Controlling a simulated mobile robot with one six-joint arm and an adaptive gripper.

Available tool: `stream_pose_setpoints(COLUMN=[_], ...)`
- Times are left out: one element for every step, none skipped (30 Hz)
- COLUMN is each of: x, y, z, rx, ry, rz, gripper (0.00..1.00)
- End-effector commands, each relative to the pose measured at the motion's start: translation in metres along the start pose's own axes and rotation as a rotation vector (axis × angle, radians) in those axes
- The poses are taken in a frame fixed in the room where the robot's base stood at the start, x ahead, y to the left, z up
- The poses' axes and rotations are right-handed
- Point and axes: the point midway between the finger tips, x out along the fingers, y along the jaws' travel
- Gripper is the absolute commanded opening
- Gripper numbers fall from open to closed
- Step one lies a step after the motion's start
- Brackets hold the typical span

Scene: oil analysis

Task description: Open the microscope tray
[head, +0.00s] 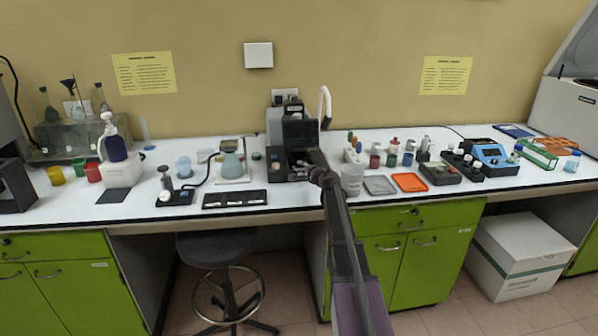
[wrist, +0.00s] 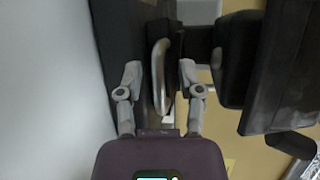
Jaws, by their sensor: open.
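The microscope (head: 298,131) is a dark block-shaped instrument at the back middle of the bench. My arm reaches to it from the front, and my gripper (head: 314,172) is at its lower front, small and hard to make out there. In the wrist view my gripper (wrist: 159,80) is open, with one grey finger on each side of a curved metal handle (wrist: 158,60). The handle is on a dark surface (wrist: 113,35) of the instrument. I cannot tell whether either finger touches the handle. The tray itself is not clearly seen, as my arm and gripper cover that area.
A clear cup (head: 352,180), a grey tray (head: 379,185) and an orange tray (head: 409,182) are just right of my arm. A dark slide board (head: 235,199) lies to the left. A stool (head: 216,249) stands below the bench's front edge.

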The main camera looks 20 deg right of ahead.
Motion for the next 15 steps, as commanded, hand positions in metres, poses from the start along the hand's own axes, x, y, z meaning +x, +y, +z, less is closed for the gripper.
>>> stream_pose_setpoints(x=[-0.0002, -0.0003, -0.0003, -0.0004, -0.0004, -0.0005, -0.0005, -0.0005, -0.0006, -0.0005, -0.0005, -0.0005, -0.0005, -0.0005, -0.0005], y=[0.0, 0.0, 0.0, 0.0, 0.0, 0.0, 0.0, 0.0, 0.0, 0.0, 0.0, 0.0, -0.0001, -0.0001, -0.0001], z=[-0.0001, -0.0002, -0.0002, -0.0003, -0.0003, -0.0004, -0.0004, -0.0005, -0.0005, -0.0006, -0.0006, -0.0007, -0.0007, -0.0008, -0.0008], rx=[0.0, 0.0, 0.0, 0.0, 0.0, 0.0, 0.0, 0.0, 0.0, 0.0, 0.0, 0.0, 0.001, 0.001, 0.001], ry=[0.0, 0.0, 0.0, 0.0, 0.0, 0.0, 0.0, 0.0, 0.0, 0.0, 0.0, 0.0, 0.001, 0.001, 0.001], rz=[0.0, 0.0, 0.0, 0.0, 0.0, 0.0, 0.0, 0.0, 0.0, 0.0, 0.0, 0.0, 0.0, 0.0, 0.0], gripper=[0.48, 0.48, 0.48, 0.45, 0.36, 0.24, 0.16, 0.07, 0.0, 0.0, 0.0, 0.0, 0.0, 0.0, 0.0])
